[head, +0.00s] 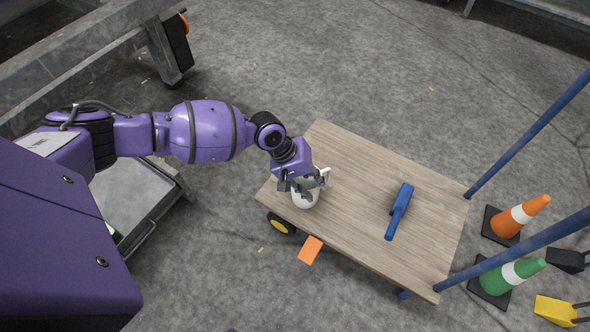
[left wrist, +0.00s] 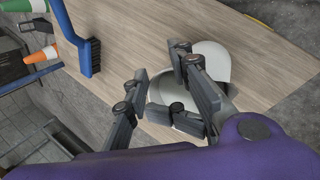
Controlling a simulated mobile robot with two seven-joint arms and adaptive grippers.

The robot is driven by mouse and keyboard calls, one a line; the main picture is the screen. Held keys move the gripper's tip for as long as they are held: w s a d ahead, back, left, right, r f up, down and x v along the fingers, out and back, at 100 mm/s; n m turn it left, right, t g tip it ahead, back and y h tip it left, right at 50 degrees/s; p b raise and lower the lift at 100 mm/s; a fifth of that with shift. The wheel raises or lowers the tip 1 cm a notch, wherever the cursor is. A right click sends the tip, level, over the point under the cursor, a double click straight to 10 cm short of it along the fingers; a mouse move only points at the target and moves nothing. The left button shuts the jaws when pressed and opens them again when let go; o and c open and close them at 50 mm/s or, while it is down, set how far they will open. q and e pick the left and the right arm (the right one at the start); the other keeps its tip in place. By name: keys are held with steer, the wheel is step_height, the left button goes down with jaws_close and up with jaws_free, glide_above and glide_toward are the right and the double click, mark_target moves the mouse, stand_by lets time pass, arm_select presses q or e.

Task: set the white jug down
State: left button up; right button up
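The white jug (head: 305,199) is below my left gripper (head: 304,181), over the near left part of the wooden cart deck (head: 350,166). In the left wrist view the white jug (left wrist: 213,57) is partly hidden behind the dark fingers of my left gripper (left wrist: 160,64). The fingers stand apart and overlap the jug in that view. I cannot tell whether they press on it, or whether the jug's base touches the deck. My right gripper is in neither view.
A blue-handled brush (head: 399,212) lies on the deck. Blue posts (head: 530,132) rise at the deck's right end. Beyond stand an orange cone (head: 521,215) and a green cone (head: 512,275). An orange block (head: 310,250) is beside the deck. The middle of the deck is clear.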

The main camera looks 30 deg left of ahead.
arm_select(q)
steer(key=p+v, duration=0.2)
steer(key=v, duration=0.4)
steer(key=shift+r, duration=0.25)
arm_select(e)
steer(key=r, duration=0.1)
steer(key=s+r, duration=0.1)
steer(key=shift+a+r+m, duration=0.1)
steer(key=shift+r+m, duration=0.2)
arm_select(q)
steer(key=shift+a, duration=0.15)
